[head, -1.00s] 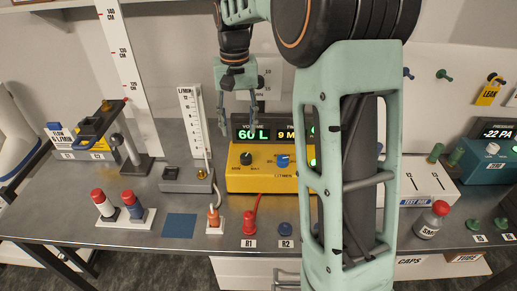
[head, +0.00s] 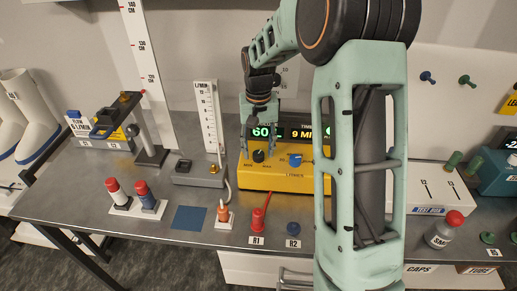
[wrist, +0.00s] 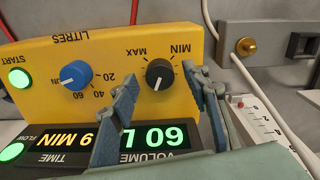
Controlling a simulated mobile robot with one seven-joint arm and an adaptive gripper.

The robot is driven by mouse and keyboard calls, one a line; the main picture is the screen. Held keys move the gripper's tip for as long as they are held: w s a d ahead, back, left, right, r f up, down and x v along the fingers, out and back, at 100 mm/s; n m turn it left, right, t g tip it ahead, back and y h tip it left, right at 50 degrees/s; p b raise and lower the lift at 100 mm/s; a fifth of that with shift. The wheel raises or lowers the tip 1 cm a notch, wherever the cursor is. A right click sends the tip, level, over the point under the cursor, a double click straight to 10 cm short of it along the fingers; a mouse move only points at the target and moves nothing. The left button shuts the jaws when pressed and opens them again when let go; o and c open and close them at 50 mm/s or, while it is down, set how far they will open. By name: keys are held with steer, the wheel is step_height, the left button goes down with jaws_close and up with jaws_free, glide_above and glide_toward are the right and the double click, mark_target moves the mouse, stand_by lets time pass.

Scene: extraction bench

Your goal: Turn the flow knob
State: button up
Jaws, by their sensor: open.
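The yellow pump box (head: 290,179) stands at the back of the bench. Its black knob (head: 258,156) sits between MIN and MAX marks and also shows in the wrist view (wrist: 159,74), which sees the panel upside down. The knob's white pointer line points toward the display side. A blue knob (wrist: 75,75) with a litres scale is beside it. My gripper (head: 259,147) is open over the black knob. In the wrist view its fingertips (wrist: 162,78) lie to either side of this knob, and I see no contact. The display reads 60 L and 9 MIN.
A flow meter (head: 212,125) with a white tube stands left of the box. A red cap R1 (head: 258,222) and blue cap R2 (head: 293,229) are in front. Green lit buttons (wrist: 19,78) are on the panel.

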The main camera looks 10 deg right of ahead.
steer(key=shift+f, duration=0.25)
steer(key=c, duration=1.2)
steer(key=shift+o, duration=0.2)
steer(key=shift+n, duration=0.8)
steer(key=o, duration=1.2)
steer(key=shift+c, duration=0.2)
steer(key=shift+r, duration=0.1)
